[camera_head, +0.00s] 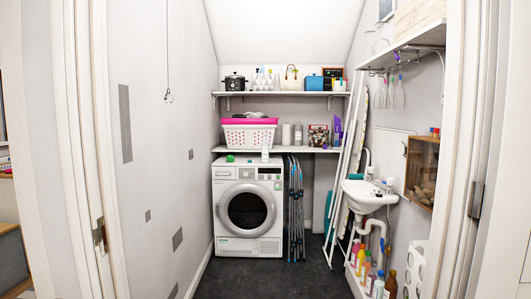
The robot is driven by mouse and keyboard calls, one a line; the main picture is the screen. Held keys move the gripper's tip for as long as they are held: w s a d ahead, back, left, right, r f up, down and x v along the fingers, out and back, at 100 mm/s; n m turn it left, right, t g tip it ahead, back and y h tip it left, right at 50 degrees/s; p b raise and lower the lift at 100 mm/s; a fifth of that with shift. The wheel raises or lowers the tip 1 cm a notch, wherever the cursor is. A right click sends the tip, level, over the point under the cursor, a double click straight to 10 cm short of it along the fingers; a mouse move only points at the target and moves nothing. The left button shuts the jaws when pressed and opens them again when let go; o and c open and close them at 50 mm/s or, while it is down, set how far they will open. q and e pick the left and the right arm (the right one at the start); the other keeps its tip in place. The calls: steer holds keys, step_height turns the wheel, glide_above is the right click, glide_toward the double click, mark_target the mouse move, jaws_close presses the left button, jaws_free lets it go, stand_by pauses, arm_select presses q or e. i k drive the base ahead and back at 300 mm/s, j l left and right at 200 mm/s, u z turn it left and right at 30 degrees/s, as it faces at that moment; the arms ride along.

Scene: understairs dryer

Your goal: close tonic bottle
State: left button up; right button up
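I cannot tell which bottle is the tonic bottle. Several coloured bottles (366,270) stand in a row at the lower right, below the sink, among them a brown one (391,284) near the front. A small white bottle (265,153) stands upright on top of the white dryer (247,211). Small items, possibly bottles, stand by the sink taps. All are too small to show whether a cap is on or off. Neither of my grippers is in view.
A white sink (366,197) juts from the right wall, with a wooden box (421,168) beside it. A folded drying rack (295,210) and an ironing board (345,165) lean right of the dryer. The dark floor (275,278) is clear between the door frames.

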mark_target(264, 144)
steer(key=i+j, duration=0.15)
steer(key=i, duration=0.35)
steer(key=i+j, duration=0.2)
steer(key=i, duration=0.3)
steer(key=i+j, duration=0.15)
steer(key=i, duration=0.35)
steer(key=i+j, duration=0.15)
steer(key=i, duration=0.35)
steer(key=i+j, duration=0.2)
steer(key=i, duration=0.3)
steer(key=i+j, duration=0.15)
steer(key=i, duration=0.4)
